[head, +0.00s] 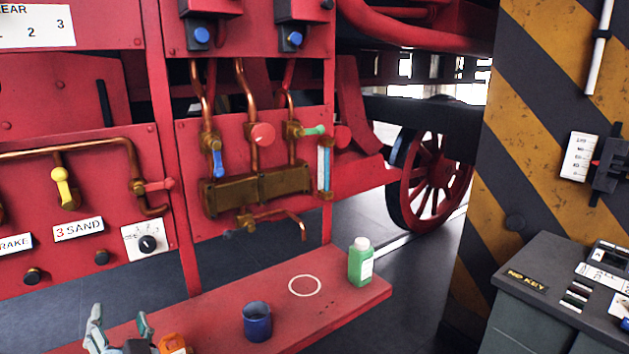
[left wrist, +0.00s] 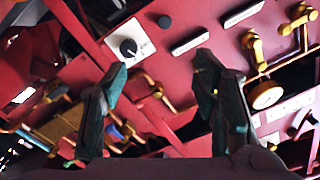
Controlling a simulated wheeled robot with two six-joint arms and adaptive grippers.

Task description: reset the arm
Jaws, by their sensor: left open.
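My left gripper (head: 120,324) shows at the bottom left of the head view, above the near left end of the red shelf. Its two teal-tipped fingers stand apart with nothing between them. In the left wrist view the open fingers (left wrist: 158,85) point toward the red panel and touch nothing that I can see. My right gripper is not in view.
The red shelf (head: 215,315) holds a blue cup (head: 257,322), a green bottle (head: 360,262) and a white ring mark. Behind it stands the red panel with valves, copper pipes and a black knob (head: 148,243). A grey cabinet (head: 545,300) stands at right.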

